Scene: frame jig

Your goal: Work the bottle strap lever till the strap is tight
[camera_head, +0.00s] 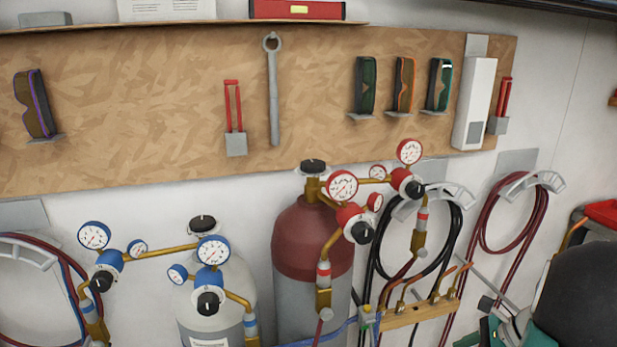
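A gas bottle with a maroon shoulder (300,240) and grey body stands upright against the wall, with red-rimmed gauges on its valve. A pale grey bottle (238,283) with blue-rimmed gauges stands to its left. The lower parts of both bottles are cut off by the bottom edge. I cannot make out a strap or its lever on either bottle. My gripper is not in view.
A wooden board (180,110) on the wall holds goggles, red-shackled padlocks and a wrench (272,95). Coiled hoses (515,220) hang at the right. A wooden torch rack (410,314) is right of the maroon bottle. A dark rounded object (580,295) fills the lower right.

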